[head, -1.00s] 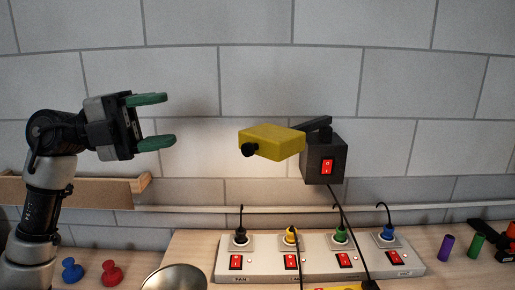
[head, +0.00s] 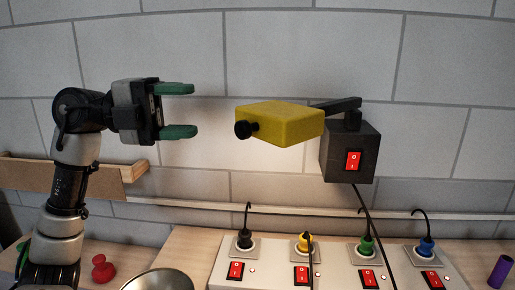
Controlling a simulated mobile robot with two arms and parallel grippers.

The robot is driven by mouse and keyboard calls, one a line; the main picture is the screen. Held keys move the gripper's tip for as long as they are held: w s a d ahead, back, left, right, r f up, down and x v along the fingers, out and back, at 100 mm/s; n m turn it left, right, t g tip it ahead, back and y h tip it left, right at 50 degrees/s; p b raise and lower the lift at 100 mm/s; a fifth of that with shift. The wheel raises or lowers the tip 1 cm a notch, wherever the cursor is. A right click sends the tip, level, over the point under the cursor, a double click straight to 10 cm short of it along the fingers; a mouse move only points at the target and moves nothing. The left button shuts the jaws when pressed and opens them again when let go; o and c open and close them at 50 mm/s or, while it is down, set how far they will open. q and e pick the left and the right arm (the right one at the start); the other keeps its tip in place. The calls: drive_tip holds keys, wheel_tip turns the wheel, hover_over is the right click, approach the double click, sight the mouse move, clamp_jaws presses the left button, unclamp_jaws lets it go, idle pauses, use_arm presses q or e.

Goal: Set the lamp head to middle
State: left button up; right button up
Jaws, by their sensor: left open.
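The lamp head (head: 281,123) is a yellow block with a black knob (head: 243,130) at its left end. It hangs on a dark arm (head: 340,104) from a dark box (head: 347,155) with a red switch (head: 353,161), in front of the tiled wall. My left gripper (head: 177,112) has green fingers, points right, and is open and empty. It is left of the knob, at about the same height in the picture, with a clear gap between them. A light patch shows on the wall around the lamp head. My right gripper is out of view.
A white power strip (head: 265,271) with several plugs and red switches stands below the lamp. A metal bowl (head: 162,281) and a red knobbed piece (head: 103,269) are at lower left, a purple cylinder (head: 500,271) at lower right. A wooden ledge (head: 60,175) is behind my arm.

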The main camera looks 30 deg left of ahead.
sight(237, 131)
use_arm(q)
drive_tip(key=w+d+f, duration=0.1)
drive_tip(key=d, duration=0.2)
drive_tip(key=w+d+p, duration=0.1)
drive_tip(key=w+d, duration=0.1)
drive_tip(key=d, duration=0.1)
drive_tip(key=w+d+f, duration=0.1)
drive_tip(key=d, duration=0.2)
drive_tip(key=shift+w+f+p, duration=0.3)
drive_tip(key=shift+f, duration=0.05)
drive_tip(key=shift+w+d+f, duration=0.1)
drive_tip(key=shift+w+d, duration=0.1)
drive_tip(key=shift+d, duration=0.25)
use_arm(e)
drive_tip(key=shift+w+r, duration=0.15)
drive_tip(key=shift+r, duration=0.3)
use_arm(q)
drive_tip(key=c, duration=1)
drive_tip(key=shift+o, duration=0.2)
drive_tip(key=shift+d, duration=0.1)
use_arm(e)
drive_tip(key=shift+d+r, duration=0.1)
